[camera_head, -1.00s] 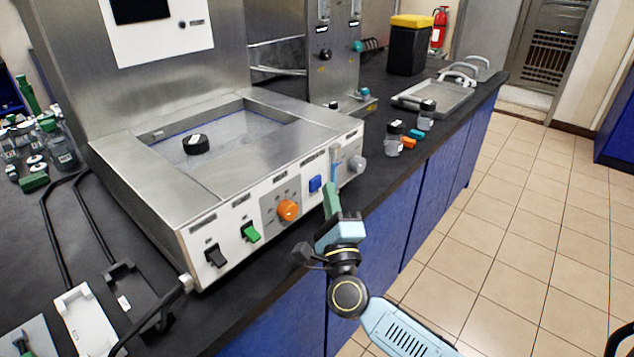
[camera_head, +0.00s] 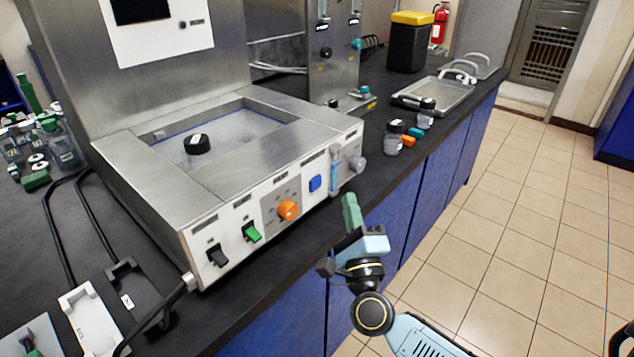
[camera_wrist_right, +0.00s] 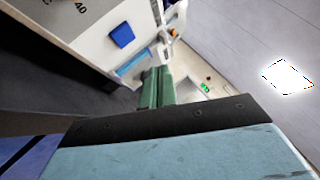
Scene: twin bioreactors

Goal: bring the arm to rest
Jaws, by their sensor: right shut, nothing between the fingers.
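My right gripper (camera_head: 351,213) is in front of the bench edge, near the right end of the machine's control panel. Its green fingers are shut with nothing between them, apart from the panel. In the right wrist view the closed green fingers (camera_wrist_right: 157,88) point toward the panel's right end. The steel machine (camera_head: 150,165) carries a black switch (camera_head: 217,256), a green switch (camera_head: 251,232), an orange knob (camera_head: 288,209) and a blue button (camera_head: 315,183), which also shows in the wrist view (camera_wrist_right: 122,34). My left gripper is not seen.
Small jars (camera_head: 393,138) and a metal tray (camera_head: 440,95) stand on the dark bench to the right. A yellow-lidded black bin (camera_head: 407,45) is farther back. Bottles (camera_head: 58,145) and a white holder (camera_head: 88,318) are at the left. The tiled floor (camera_head: 500,230) is clear.

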